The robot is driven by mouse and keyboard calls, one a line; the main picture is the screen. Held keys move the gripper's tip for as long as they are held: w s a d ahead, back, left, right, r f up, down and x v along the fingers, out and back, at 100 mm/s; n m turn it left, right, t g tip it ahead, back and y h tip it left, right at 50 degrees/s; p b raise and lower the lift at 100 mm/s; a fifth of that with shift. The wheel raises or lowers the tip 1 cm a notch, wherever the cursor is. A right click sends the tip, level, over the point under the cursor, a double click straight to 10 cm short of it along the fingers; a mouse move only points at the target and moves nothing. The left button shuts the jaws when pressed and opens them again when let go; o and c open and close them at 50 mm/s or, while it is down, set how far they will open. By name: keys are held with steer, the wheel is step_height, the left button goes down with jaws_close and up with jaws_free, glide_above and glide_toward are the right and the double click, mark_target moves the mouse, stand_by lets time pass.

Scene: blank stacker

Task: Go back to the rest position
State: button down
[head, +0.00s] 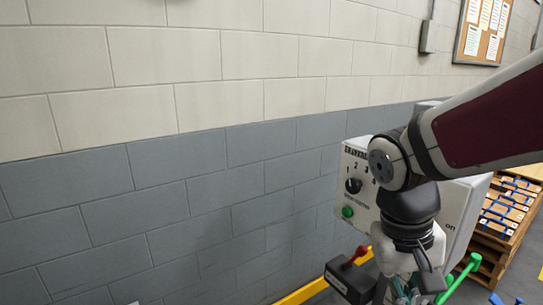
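My arm comes in from the right edge and bends down at the elbow in front of a white machine box. My gripper (402,284) is at the bottom of the head view, pointing down. Its fingertips are cut off or hidden at the lower edge, so its opening and anything in it cannot be made out. The white machine box (455,215) has a numbered dial (353,186) and a green button (347,212) on its front. My arm hides part of that front.
A dark box (345,283) with a red lever is just left of my gripper. Green bars (461,273) are to its right. A yellow rail (298,297) runs along the wall's foot. A wooden rack (505,215) stands at right. The block wall (150,200) fills the left.

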steer(key=s+r+n+t+y+p, duration=0.1)
steer(key=s+r+t, duration=0.3)
steer(key=s+r, duration=0.4)
steer(key=shift+s+a+y+p, duration=0.45)
steer(key=shift+s+y+p, duration=0.2)
steer(key=shift+s, duration=0.35)
